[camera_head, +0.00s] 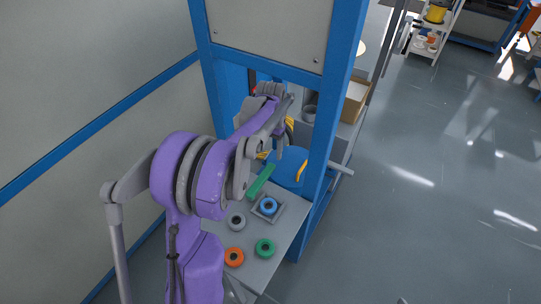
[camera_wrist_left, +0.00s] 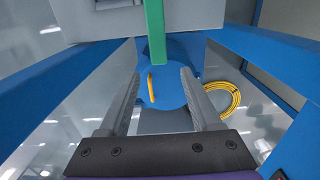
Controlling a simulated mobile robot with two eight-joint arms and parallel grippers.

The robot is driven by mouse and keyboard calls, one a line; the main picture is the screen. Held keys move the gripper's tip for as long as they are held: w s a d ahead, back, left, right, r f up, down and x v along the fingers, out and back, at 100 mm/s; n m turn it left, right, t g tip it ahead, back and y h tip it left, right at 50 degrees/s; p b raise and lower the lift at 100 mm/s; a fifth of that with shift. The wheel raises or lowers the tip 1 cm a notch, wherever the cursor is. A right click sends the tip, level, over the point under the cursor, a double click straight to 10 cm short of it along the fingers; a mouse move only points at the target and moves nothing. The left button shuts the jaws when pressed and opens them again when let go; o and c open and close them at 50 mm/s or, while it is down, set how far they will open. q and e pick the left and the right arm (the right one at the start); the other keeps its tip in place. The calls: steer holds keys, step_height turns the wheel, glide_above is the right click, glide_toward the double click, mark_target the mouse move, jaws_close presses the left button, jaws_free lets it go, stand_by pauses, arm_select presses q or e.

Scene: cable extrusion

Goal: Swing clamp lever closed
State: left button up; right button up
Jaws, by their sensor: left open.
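My left gripper (camera_wrist_left: 160,76) is open and empty, its two grey fingers spread wide in the left wrist view. In the head view the left gripper (camera_head: 279,148) reaches into the blue frame and is partly hidden by its own arm. A short yellow lever (camera_wrist_left: 151,86) stands out against a round blue part (camera_wrist_left: 172,88) beyond and between the fingers, apart from them. The yellow lever (camera_head: 302,171) also shows in the head view at the right of the blue part (camera_head: 287,168). A green bar (camera_wrist_left: 155,32) ends close to the blue part. I cannot tell which is the clamp lever.
Blue frame posts (camera_head: 322,145) flank the work area. A grey table (camera_head: 268,272) holds orange (camera_head: 234,257), green (camera_head: 265,248), grey (camera_head: 236,221) and blue (camera_head: 268,206) rings. A yellow cable coil (camera_wrist_left: 222,100) lies right of the fingers.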

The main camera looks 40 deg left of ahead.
mark_target(271, 166)
arm_select(q)
step_height(271, 166, down, 7)
steer(key=shift+s+d+f, duration=0.1)
steer(key=shift+s, duration=0.05)
stand_by(0.4)
jaws_close()
stand_by(1.2)
